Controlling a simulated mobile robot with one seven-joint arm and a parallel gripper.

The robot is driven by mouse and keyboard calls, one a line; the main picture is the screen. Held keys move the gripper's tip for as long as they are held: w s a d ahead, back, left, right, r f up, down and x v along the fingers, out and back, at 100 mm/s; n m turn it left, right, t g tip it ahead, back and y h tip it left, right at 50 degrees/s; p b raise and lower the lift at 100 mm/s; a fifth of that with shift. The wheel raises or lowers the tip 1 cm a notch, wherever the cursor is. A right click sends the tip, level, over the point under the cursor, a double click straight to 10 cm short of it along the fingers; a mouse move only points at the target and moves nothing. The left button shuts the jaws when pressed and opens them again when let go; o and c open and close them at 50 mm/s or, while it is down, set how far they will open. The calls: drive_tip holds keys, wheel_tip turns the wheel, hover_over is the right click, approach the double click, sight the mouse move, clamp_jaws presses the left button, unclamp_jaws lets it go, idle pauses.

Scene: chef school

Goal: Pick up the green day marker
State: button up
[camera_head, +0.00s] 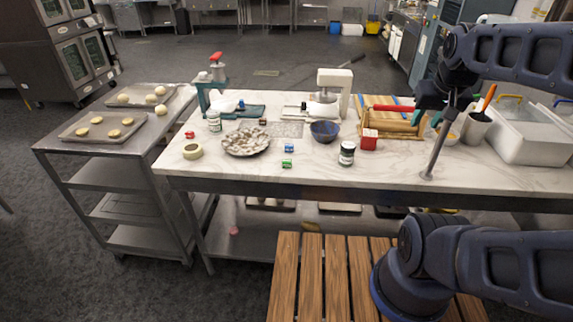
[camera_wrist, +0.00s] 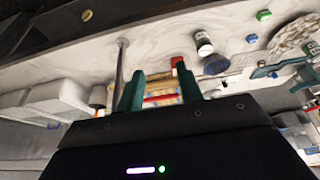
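The green day marker looks to be a small green block (camera_head: 287,163) near the front edge of the marble worktop, left of the middle. It also shows in the wrist view as a small green block (camera_wrist: 263,15) near the top right. A similar blue block (camera_head: 289,148) sits just behind it and shows in the wrist view (camera_wrist: 252,38). My gripper (camera_wrist: 158,75) has two teal fingers spread apart with nothing clearly held between them. In the head view it is above the right part of the worktop, well to the right of the green block and apart from it.
A dark-lidded jar (camera_head: 347,154), a red box (camera_head: 369,139) and a blue bowl (camera_head: 324,131) stand between the green block and my gripper. A metal plate of pieces (camera_head: 246,142) lies to the left. A thin upright post (camera_head: 438,145) stands below my gripper.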

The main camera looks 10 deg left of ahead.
idle(0.3)
drive_tip(key=shift+o, duration=1.4)
drive_tip(key=w+a+n+g, duration=0.2)
drive_tip(key=w+a+n, duration=0.4)
drive_tip(key=w+a, duration=0.3)
drive_tip(key=n+g+h, duration=0.2)
drive_tip(key=n+h, duration=0.3)
drive_tip(key=n, duration=0.8)
hover_over(286, 161)
drive_tip(key=a, duration=0.4)
wheel_tip(286, 161, down, 20)
drive_tip(key=shift+y, duration=0.3)
drive_tip(key=shift+s+x, duration=0.1)
drive_tip(key=shift+x, duration=2.25)
drive_tip(key=shift+s+x, duration=0.15)
drive_tip(key=shift+x, duration=2.2)
